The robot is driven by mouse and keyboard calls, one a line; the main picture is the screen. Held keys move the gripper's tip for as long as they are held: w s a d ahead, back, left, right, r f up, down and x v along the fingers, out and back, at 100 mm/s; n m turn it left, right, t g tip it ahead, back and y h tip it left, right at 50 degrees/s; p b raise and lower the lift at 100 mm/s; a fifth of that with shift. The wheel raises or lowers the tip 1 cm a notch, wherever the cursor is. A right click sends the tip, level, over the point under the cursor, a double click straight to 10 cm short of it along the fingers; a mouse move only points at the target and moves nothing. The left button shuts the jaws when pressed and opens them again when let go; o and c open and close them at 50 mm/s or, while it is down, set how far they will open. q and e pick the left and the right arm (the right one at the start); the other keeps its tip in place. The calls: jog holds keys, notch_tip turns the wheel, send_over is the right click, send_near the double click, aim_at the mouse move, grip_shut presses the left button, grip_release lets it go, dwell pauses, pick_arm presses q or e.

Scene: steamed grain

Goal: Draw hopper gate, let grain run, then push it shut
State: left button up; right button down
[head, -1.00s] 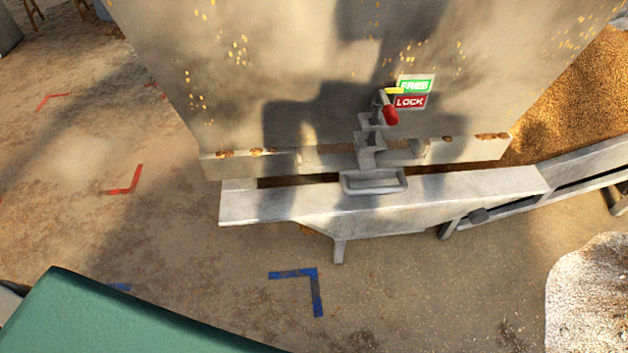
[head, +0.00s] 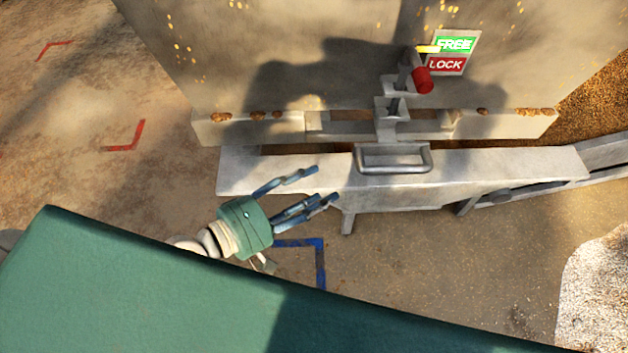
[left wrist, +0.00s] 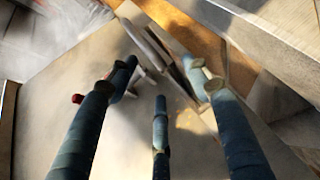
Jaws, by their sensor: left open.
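The hopper (head: 300,60) is a large pale metal box. Its gate has a grey bar handle (head: 393,168) low at the front, which seems to show in the left wrist view (left wrist: 150,48) beyond my fingers. Above it is a latch with a red knob (head: 422,80); its yellow pointer (head: 428,48) is at the green FREE label (head: 455,44), above the red LOCK label (head: 445,64). The red knob shows small in the left wrist view (left wrist: 77,98). My left gripper (head: 318,186) is open and empty, left of the handle and apart from it. My right gripper is out of view.
A pale metal trough or beam (head: 500,166) runs under the hopper front. Brown grain (head: 590,115) lies at the right, and a pale grain heap (head: 600,300) at the lower right. Blue (head: 320,262) and red (head: 128,140) corner marks lie on the floor.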

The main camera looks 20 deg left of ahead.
aim_at(359, 168)
pick_arm(q)
jog(key=shift+h, duration=0.3)
jog(key=x, duration=0.3)
jog(key=r+p+x, duration=0.1)
jog(key=x, duration=0.2)
jog(key=p+x, duration=0.1)
jog(key=x, duration=0.2)
jog(key=shift+w+d+r, duration=0.15)
jog(key=shift+d+r, duration=0.15)
jog(key=shift+d, duration=0.15)
jog(key=shift+w+d+f+p, duration=0.2)
jog(key=shift+w+d+p, duration=0.1)
jog(key=shift+w+d, duration=0.1)
grip_shut()
jog(key=shift+a, duration=0.1)
